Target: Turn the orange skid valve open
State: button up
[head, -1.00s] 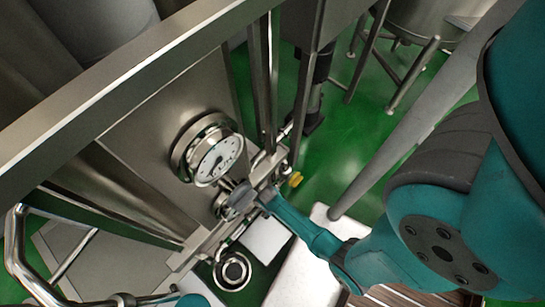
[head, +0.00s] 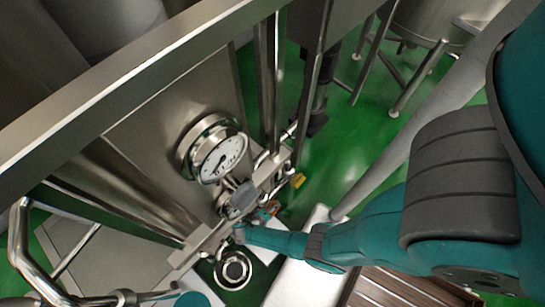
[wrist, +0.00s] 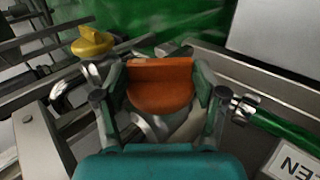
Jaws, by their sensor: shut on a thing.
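The orange valve handle (wrist: 160,84) sits in the middle of the wrist view, between the two fingers of my gripper (wrist: 161,92). My gripper is shut on it, one finger at each side. In the head view only a small bit of orange (head: 272,207) shows beside my gripper. The pipe and valve body under the handle are partly hidden by the handle and my gripper.
A yellow handle (wrist: 92,42) stands close by, also in the head view (head: 297,180). A round dial gauge (head: 222,160) is on the steel panel. A steel frame rail (head: 130,80) crosses above. Green floor (head: 345,150) is open to the right. A partly cut-off white label (wrist: 294,162) lies lower right.

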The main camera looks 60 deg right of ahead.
jog(key=shift+a+f+g+h, duration=0.1)
jog(key=shift+f+g+h, duration=0.15)
jog(key=shift+h, duration=0.65)
jog(key=o, duration=1.1)
jog(key=shift+o, duration=0.2)
jog(key=shift+a+r, duration=0.1)
jog(key=shift+r, duration=0.05)
jog(key=v, duration=1.1)
jog(key=shift+a+r, duration=0.25)
jog(key=shift+a, duration=0.05)
